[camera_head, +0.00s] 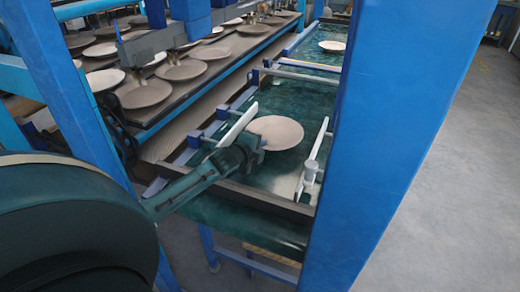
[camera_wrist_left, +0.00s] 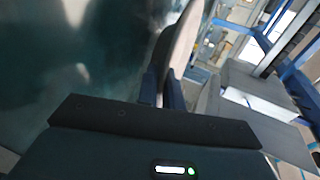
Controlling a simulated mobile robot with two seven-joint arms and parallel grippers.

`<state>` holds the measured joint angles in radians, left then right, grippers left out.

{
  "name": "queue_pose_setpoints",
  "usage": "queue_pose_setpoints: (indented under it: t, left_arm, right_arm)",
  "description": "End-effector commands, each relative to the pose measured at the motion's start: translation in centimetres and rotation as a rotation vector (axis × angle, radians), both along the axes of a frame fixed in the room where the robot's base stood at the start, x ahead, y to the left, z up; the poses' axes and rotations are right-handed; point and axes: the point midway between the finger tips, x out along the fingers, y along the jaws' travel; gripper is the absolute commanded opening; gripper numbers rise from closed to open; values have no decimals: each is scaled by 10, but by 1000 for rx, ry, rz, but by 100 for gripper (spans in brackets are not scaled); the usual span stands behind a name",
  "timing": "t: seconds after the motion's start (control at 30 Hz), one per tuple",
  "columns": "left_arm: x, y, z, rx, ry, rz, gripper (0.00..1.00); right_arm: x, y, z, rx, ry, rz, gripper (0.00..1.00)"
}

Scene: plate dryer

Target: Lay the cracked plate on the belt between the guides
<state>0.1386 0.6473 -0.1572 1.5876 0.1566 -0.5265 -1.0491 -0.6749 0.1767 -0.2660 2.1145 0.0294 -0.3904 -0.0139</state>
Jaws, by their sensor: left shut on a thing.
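A round beige plate (camera_head: 276,132) is over the green belt (camera_head: 225,213) in the head view, between the two white guides (camera_head: 236,125) and (camera_head: 313,158). My left gripper (camera_head: 254,148) reaches in from the left and is shut on its near left edge. The left wrist view shows the plate (camera_wrist_left: 186,38) edge-on between the fingers of my left gripper (camera_wrist_left: 163,86). I cannot tell whether its underside touches the belt. No crack can be made out. My right gripper is not in view.
Another plate (camera_head: 332,46) lies farther up the belt. A rack (camera_head: 168,129) of several plates runs along the left. A blue post (camera_head: 400,130) stands close on the right and hides part of the belt. A dark bar (camera_head: 262,200) crosses the belt's near end.

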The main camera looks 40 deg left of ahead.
Motion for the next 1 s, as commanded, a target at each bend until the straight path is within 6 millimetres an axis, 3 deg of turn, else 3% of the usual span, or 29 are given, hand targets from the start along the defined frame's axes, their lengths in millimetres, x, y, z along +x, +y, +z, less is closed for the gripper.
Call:
queue_pose_setpoints:
  t: [0.8, 0.83, 1.0]
  left_arm:
    - [1, 0, -17, 0, -7, -2, 0]
    - [0, 0, -19, 0, -1, -1, 9]
    - [0, 0, -19, 0, -2, -1, 23]
  right_arm:
    - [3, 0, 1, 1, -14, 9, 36]
    - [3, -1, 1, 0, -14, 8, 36]
    - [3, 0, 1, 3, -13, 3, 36]
